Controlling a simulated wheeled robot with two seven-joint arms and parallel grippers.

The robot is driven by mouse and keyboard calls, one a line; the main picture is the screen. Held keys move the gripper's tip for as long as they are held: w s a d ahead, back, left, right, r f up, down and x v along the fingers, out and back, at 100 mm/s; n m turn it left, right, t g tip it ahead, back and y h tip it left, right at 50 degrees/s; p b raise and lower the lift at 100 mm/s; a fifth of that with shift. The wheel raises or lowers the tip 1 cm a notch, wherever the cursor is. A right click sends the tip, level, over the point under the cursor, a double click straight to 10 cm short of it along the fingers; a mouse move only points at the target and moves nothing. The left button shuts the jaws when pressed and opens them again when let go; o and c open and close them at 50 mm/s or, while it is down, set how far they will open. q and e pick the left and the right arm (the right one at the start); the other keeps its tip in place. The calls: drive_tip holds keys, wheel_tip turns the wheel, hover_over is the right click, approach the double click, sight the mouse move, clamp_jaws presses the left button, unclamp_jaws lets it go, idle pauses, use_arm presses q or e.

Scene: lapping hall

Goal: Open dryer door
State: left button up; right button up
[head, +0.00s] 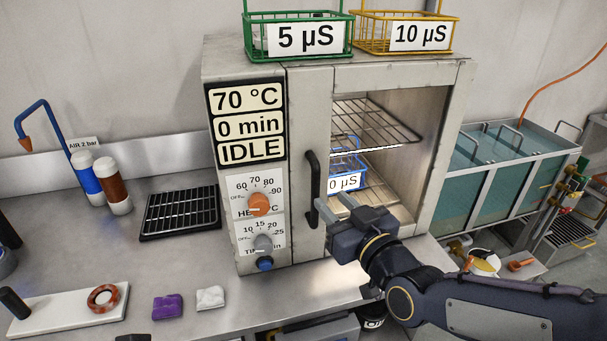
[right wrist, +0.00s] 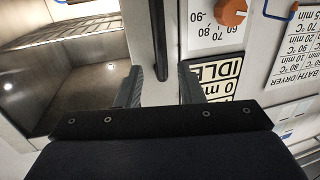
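The dryer (head: 245,185) stands on the bench. Its door (head: 310,100) looks closed, with a large window showing lit wire shelves inside. A dark vertical handle (head: 311,190) is on the door's left side. My right gripper (head: 335,203) is at the handle's lower part, with its fingers pointing at the door. In the right wrist view the gripper (right wrist: 159,84) is open, and the dark handle (right wrist: 159,35) runs down between the fingers with a gap on each side. Whether a finger touches it I cannot tell. My left gripper is not in view.
A green basket (head: 298,38) and a yellow basket (head: 405,35) stand on the dryer. A blue basket (head: 345,163) is inside. Water tanks (head: 510,165) stand at the right.

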sight(317, 186)
drive_tip(key=shift+w+a+r, duration=0.15)
drive_tip(key=shift+w+a, duration=0.15)
drive_tip(key=shift+w, duration=0.05)
drive_tip(key=p+x, duration=0.1)
drive_tip(key=x, duration=0.5)
drive_tip(key=shift+w+a, duration=0.15)
drive_tip(key=shift+w, duration=0.15)
drive_tip(key=shift+c, duration=0.4)
clamp_jaws()
